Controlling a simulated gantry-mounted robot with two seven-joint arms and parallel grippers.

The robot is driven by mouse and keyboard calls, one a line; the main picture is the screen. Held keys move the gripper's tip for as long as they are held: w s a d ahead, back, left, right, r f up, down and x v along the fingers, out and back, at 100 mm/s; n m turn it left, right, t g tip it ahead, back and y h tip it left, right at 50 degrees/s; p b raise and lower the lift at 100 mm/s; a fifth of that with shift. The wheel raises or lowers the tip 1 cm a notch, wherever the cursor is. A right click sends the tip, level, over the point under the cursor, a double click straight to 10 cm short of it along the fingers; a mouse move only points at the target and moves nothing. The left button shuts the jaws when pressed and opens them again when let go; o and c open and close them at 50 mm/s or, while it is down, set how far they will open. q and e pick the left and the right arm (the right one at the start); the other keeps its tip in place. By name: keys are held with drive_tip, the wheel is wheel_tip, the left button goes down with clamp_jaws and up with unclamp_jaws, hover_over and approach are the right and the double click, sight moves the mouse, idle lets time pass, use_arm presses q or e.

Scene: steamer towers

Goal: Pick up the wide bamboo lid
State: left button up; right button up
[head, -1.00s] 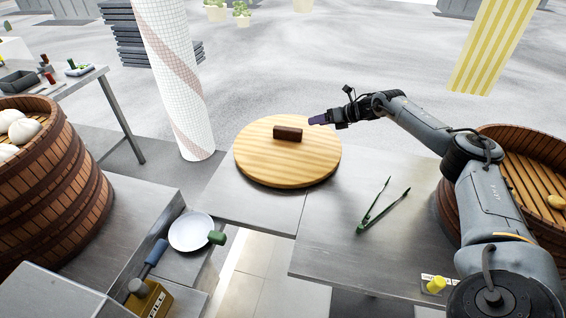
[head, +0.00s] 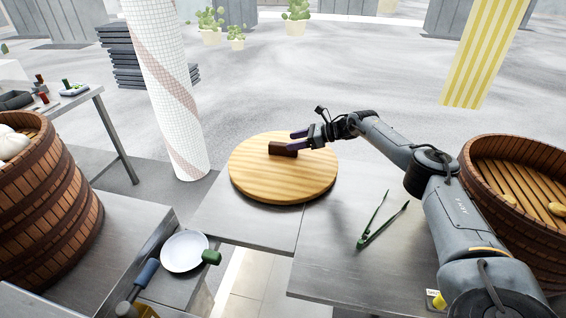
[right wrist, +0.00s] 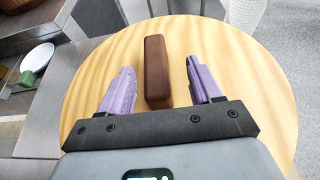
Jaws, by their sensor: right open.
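The wide bamboo lid (head: 270,186) is a round, pale wooden disc lying flat on the metal table, with a dark brown bar handle (head: 283,149) on top. My right gripper (head: 298,140) is over the lid, at the handle, with its purple fingers open. In the right wrist view the handle (right wrist: 155,70) stands between the two spread fingers (right wrist: 158,82), with a gap on each side. The lid (right wrist: 240,80) fills most of that view. My left gripper is not in view.
Green tongs (head: 382,220) lie on the table right of the lid. A steamer tower with buns (head: 45,215) stands at left, another steamer (head: 510,205) at right. A white plate (head: 184,252) is at lower left. A patterned column (head: 165,95) rises behind the lid's left.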

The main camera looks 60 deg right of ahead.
sight(283, 144)
drive_tip(key=x, duration=0.2)
drive_tip(key=b+x, duration=0.1)
drive_tip(key=shift+w+a+f+b, duration=0.1)
drive_tip(key=shift+a+f+b, duration=0.2)
drive_tip(key=shift+a+f, duration=0.15)
drive_tip(key=shift+w+a+f, duration=0.2)
drive_tip(key=shift+w+a, duration=0.05)
drive_tip(key=shift+w, duration=0.4)
drive_tip(key=shift+c, duration=0.5)
clamp_jaws()
drive_tip(key=shift+r, duration=0.1)
